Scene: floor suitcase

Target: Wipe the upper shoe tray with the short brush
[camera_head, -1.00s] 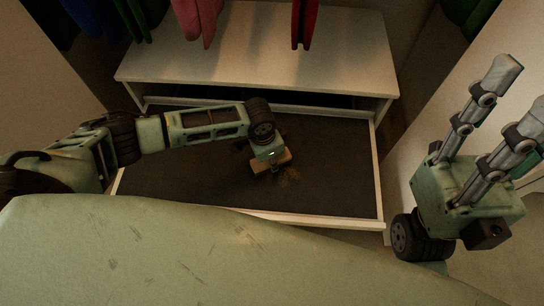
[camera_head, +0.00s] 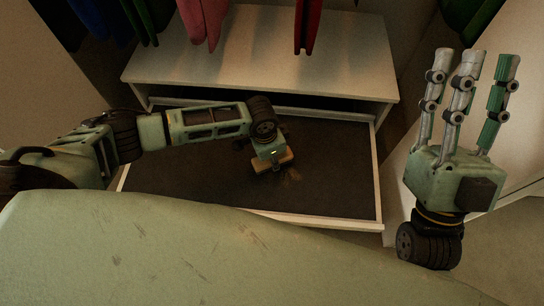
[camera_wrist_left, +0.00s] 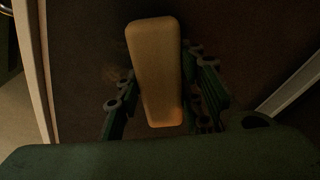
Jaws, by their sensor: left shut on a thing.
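The upper shoe tray (camera_head: 340,195) is a dark-bottomed, white-edged drawer pulled out from under a white bench. A brownish dirt patch (camera_head: 291,175) shows on its bottom, just right of the brush. The short brush (camera_head: 284,160) has a tan wooden block body; it also fills the middle of the left wrist view (camera_wrist_left: 157,70). My left gripper (camera_head: 270,158) is shut on the brush and holds it over the middle of the tray. Its bristles are hidden, so contact with the tray cannot be told. My right gripper (camera_head: 470,85) is raised at the right, fingers up, spread and empty.
The white bench top (camera_head: 265,60) stands behind the tray, with red and pink garments (camera_head: 305,25) hanging over it. The tray's front rim (camera_head: 320,221) is close to my body. A pale wall or panel (camera_head: 510,130) stands at the right.

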